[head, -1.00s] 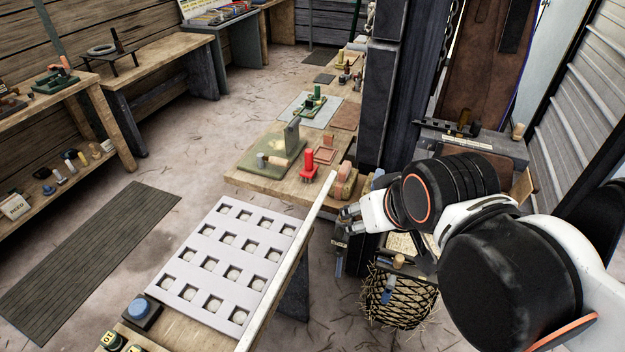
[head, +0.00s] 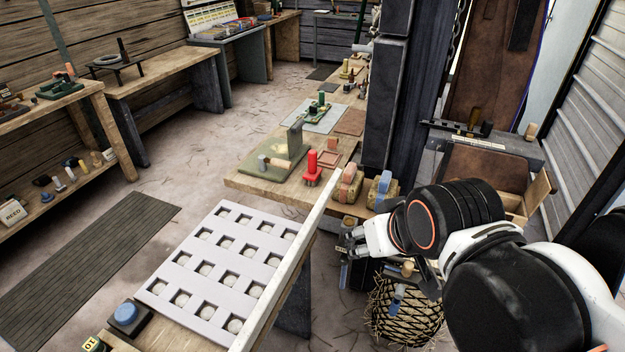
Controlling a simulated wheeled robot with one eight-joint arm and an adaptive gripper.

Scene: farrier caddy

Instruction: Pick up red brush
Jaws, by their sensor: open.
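A brush-like block with a dull red top and tan lower part (head: 347,180) stands at the near right end of the wooden workbench (head: 262,188). A similar one with a blue top (head: 381,188) stands just right of it, by the dark post. A bright red upright tool (head: 312,168) with a wide base stands left of them; I cannot tell if it is a brush. My gripper (head: 352,243) is open and empty, its fingers pointing left. In the picture it is below the red-topped block and apart from it.
A white tray with square pockets holding pale discs (head: 188,258) lies on the near bench, edged by a pale rail (head: 290,262). A dark post (head: 388,120) rises behind the brushes.

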